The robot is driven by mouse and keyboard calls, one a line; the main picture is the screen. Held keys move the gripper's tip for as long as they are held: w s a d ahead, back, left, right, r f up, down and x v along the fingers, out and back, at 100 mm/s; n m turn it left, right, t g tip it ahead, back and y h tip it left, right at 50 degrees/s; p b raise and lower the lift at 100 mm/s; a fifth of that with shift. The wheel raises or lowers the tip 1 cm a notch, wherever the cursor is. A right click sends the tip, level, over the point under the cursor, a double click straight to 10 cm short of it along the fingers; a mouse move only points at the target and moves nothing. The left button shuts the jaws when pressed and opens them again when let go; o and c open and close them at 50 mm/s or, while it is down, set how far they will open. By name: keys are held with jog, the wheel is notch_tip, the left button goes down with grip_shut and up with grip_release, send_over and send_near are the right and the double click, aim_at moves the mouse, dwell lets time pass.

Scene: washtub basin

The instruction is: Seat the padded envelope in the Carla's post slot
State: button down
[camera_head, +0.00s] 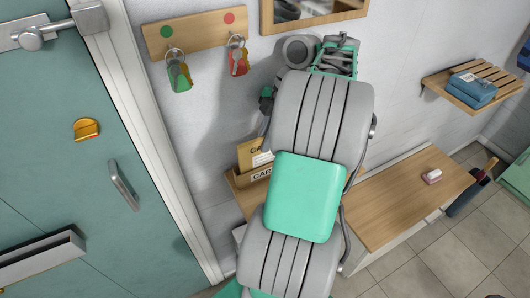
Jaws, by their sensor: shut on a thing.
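The padded envelope (250,155) is tan, with dark lettering and a white label. It stands slightly tilted just left of my arm, its right part hidden. Its lower edge is behind the wooden front of Carla's post slot (244,180), whose label shows the letters "CAR". I cannot tell how deep it sits or whether it touches the bottom. My own grey and green arm covers the middle of the view and hides the right side of the slot. My gripper's fingers do not show.
A wooden key rack (198,34) with two key sets hangs above left. A teal door (60,150) with a handle is on the left. A wooden bench (400,200) bearing a small pinkish-white block (432,176) is on the right. A slatted shelf (500,85) holds folded blue cloth (473,88).

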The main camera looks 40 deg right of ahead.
jog(key=shift+f+b, duration=0.95)
jog(key=shift+f, duration=1.1)
jog(key=shift+f, duration=0.1)
jog(key=shift+f, duration=0.15)
jog(key=c, duration=1.4)
grip_release()
jog(key=p+v, duration=0.9)
jog(key=v, duration=0.3)
jog(key=shift+a+r, duration=0.15)
jog(key=shift+r, duration=0.15)
jog(key=shift+s, duration=0.1)
